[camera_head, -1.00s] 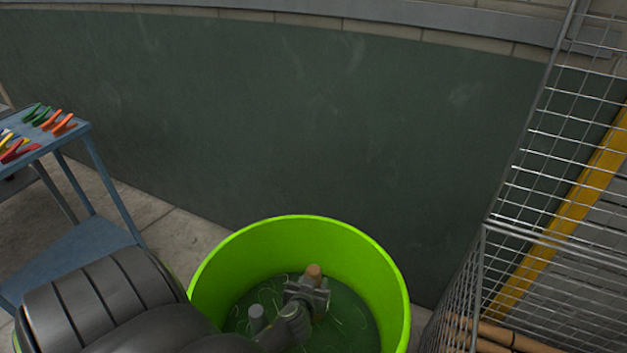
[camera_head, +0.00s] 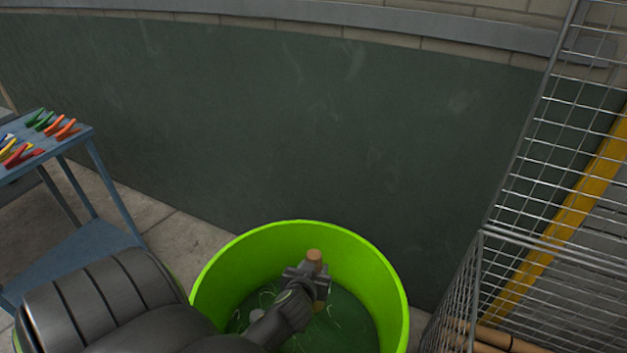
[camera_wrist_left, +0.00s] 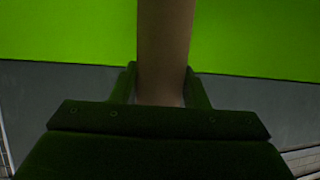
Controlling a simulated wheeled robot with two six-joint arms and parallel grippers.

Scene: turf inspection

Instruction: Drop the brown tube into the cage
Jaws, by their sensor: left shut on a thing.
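A brown tube (camera_head: 314,255) stands up out of my left gripper (camera_head: 310,275) in the head view, inside the green tub (camera_head: 230,253). The gripper is shut on it. In the left wrist view the tube (camera_wrist_left: 164,50) rises between the two fingers of the gripper (camera_wrist_left: 160,95), against the bright green tub wall (camera_wrist_left: 60,35). The wire cage (camera_head: 535,180) stands at the right in the head view, apart from the gripper. Tan tubes (camera_head: 505,338) lie low inside it. My right gripper does not show.
A blue cart (camera_head: 75,150) with several coloured clips (camera_head: 45,122) on top stands at the left. A dark green wall (camera_head: 280,110) runs behind the tub. The tub's raised rim lies between my gripper and the cage.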

